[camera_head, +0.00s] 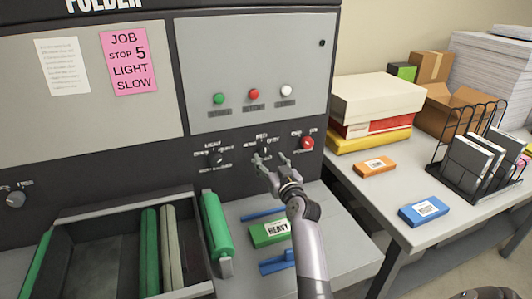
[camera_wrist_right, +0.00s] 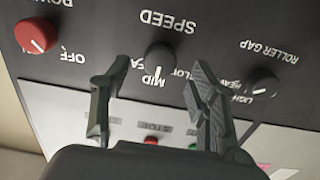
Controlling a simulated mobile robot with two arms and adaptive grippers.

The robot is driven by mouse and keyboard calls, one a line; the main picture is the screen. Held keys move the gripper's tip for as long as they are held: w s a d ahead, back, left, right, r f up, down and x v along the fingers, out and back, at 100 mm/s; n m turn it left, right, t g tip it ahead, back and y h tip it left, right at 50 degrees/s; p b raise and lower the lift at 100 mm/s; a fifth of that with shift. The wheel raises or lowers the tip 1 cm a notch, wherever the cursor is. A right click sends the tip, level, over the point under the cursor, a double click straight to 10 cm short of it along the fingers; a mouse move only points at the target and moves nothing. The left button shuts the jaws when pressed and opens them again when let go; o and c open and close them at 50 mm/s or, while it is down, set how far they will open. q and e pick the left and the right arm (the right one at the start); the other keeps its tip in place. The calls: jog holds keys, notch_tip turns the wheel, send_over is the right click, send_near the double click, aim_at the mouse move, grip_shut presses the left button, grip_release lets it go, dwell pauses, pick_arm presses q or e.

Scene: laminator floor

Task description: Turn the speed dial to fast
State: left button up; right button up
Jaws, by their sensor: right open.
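The speed dial (camera_wrist_right: 160,60) is a dark round knob on the dark panel, upside down in the right wrist view. Its white mark points at MID; the FAST label is partly covered by my left-hand finger there, and SLOW is on the other side. In the head view the dial (camera_head: 264,149) is small and partly behind the fingers. My right gripper (camera_head: 270,160) is open in front of it. In the wrist view the fingers of this gripper (camera_wrist_right: 159,78) stand on either side of the dial, with no clear contact. My left gripper is not in view.
A red power knob (camera_head: 307,143) and a roller gap knob (camera_head: 216,160) flank the dial. Green, red and white buttons (camera_head: 253,94) sit above. Below are a green HEAVY box (camera_head: 268,233) and green roller (camera_head: 215,226).

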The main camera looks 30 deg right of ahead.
aim_at(265, 154)
jog(key=x, duration=0.2)
jog(key=shift+w+d, duration=0.1)
jog(key=shift+w, duration=0.25)
jog(key=shift+w+d, duration=0.1)
jog(key=shift+w, duration=0.55)
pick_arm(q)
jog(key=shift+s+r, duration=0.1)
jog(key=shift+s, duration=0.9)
pick_arm(e)
jog(key=c, duration=1.2)
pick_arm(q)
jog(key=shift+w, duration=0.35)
pick_arm(e)
jog(key=shift+o, duration=0.2)
